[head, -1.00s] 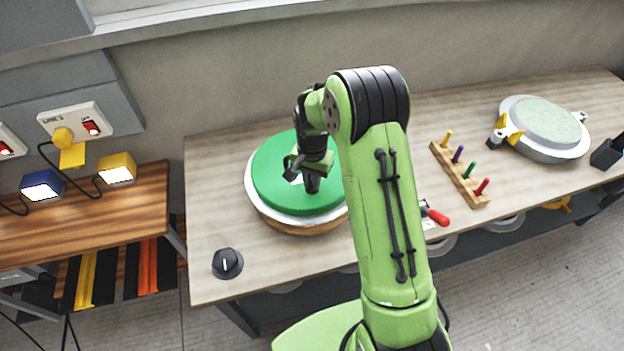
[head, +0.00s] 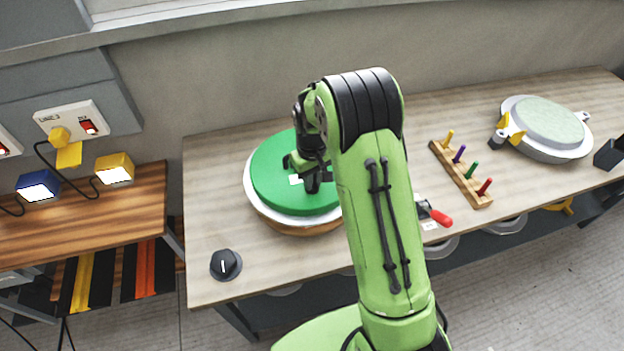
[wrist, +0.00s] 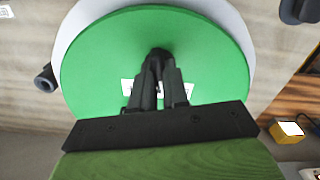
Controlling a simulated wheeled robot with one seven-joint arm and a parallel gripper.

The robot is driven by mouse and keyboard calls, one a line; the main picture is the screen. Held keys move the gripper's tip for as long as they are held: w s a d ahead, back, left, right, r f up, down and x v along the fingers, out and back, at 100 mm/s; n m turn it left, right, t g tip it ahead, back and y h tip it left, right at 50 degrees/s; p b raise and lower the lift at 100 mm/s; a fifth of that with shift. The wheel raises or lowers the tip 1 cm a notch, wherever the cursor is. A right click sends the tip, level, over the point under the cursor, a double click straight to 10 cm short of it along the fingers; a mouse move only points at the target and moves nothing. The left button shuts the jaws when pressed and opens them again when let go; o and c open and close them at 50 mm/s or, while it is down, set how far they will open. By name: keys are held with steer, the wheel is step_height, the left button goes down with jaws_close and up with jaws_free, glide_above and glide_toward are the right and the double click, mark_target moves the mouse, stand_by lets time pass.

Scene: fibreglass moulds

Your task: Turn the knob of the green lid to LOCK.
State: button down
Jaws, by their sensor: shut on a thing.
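The green lid (head: 272,178) lies flat on a round white-rimmed mould on the bench. It fills most of the wrist view (wrist: 210,70). A dark knob (wrist: 158,54) stands at the middle of the lid, between my fingertips. My gripper (head: 312,180) is over the lid and shut on that knob; the wrist view shows both fingers (wrist: 159,80) closed around it. A white label (head: 295,179) on the lid is partly covered by my fingers, and its lettering cannot be read. The arm hides the lid's right edge in the head view.
A black dial (head: 226,264) sits at the bench's front left. A wooden rack (head: 460,174) of coloured pegs, a red-handled tool (head: 438,215) and a second mould (head: 547,128) with yellow clamps are to the right. Bench left of the lid is clear.

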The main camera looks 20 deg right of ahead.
steer(key=n, duration=0.4)
steer(key=shift+n+b, duration=0.3)
steer(key=shift+n, duration=0.1)
stand_by(0.5)
steer(key=c, duration=1.1)
jaws_free()
step_height(320, 180, up, 16)
steer(key=shift+f+p, duration=0.1)
steer(key=shift+p, duration=0.95)
